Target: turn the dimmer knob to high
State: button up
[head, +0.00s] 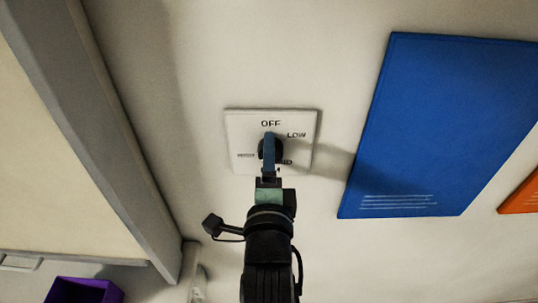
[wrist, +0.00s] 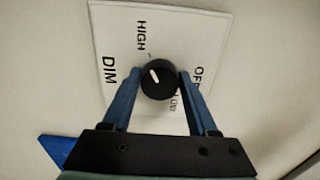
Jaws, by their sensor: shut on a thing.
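The dimmer knob (wrist: 160,86) is round and black with a white pointer mark. It sits on a pale square wall plate (head: 238,125). In the wrist view the mark points up and left, between the word HIGH at the top and DIM at the left. OFF and LOW are at the right. My gripper (wrist: 160,78) is shut on the knob, with one blue finger on each side.
A blue panel (head: 440,120) is on the wall to the right, with an orange one (head: 520,195) beyond it. A grey frame edge (head: 100,130) runs down the left. A purple box (head: 82,291) is at the lower left. The wall around the plate is bare.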

jog(key=o, duration=1.4)
jog(key=shift+c, duration=0.2)
jog(key=s+b, duration=0.3)
jog(key=s, duration=1)
